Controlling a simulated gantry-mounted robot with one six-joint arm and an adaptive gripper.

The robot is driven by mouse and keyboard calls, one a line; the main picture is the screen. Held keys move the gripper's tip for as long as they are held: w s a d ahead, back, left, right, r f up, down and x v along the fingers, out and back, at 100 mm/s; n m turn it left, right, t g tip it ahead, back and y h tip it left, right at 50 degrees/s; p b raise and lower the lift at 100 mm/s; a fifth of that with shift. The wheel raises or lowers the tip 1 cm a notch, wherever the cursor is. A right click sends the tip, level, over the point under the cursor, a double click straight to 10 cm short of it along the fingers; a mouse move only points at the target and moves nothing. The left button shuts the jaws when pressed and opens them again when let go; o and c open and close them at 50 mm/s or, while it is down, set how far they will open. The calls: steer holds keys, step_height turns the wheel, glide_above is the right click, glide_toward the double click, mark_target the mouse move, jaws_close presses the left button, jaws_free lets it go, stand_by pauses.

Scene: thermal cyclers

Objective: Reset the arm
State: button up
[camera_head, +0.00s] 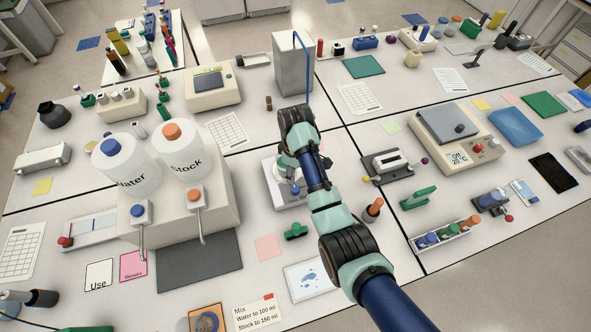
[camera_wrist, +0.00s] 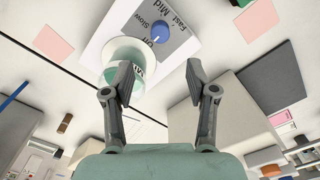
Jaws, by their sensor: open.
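My gripper (camera_wrist: 159,78) is open in the wrist view, its two fingers spread apart with nothing between them. Beyond the left fingertip is a round whitish vessel (camera_wrist: 118,50) on a white device (camera_wrist: 112,28). The device has a blue dial (camera_wrist: 161,32) marked Off, Slow, Mid and Fast. In the head view, my arm reaches from the bottom right to the middle of the bench and covers part of the white device (camera_head: 272,176). The gripper is hard to make out there against the arm and device.
White Water (camera_head: 123,172) and Stock (camera_head: 183,165) bottles stand on a dispenser block left of my arm. A grey metal box (camera_head: 292,68) stands beyond it. A balance (camera_head: 452,130) and a tube rack (camera_head: 440,236) are to the right. Small items crowd the bench.

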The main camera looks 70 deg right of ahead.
stand_by(0.6)
steer(key=w+a+r+t+h+p, duration=0.1)
steer(key=w+a+r+t+p, duration=0.2)
steer(key=w+a+r, duration=0.5)
steer(key=w+a+r+t+h+p, duration=0.25)
steer(key=w+a+r, duration=0.25)
steer(key=a, duration=0.6)
steer(key=s+a+r+t+y+p, duration=0.1)
steer(key=s+a+r+t+p, duration=0.1)
steer(key=a+r, duration=0.7)
steer(key=s+a+r+n+t+y+p, duration=0.1)
steer(key=a+r+t, duration=0.4)
steer(key=a, duration=0.8)
step_height(320, 180, up, 4)
steer(key=s+y+p, duration=0.1)
steer(key=s, duration=0.1)
steer(key=shift+s+a, duration=0.3)
steer(key=shift+s, duration=0.05)
steer(key=shift+f+y, duration=0.1)
steer(key=shift+y, duration=0.15)
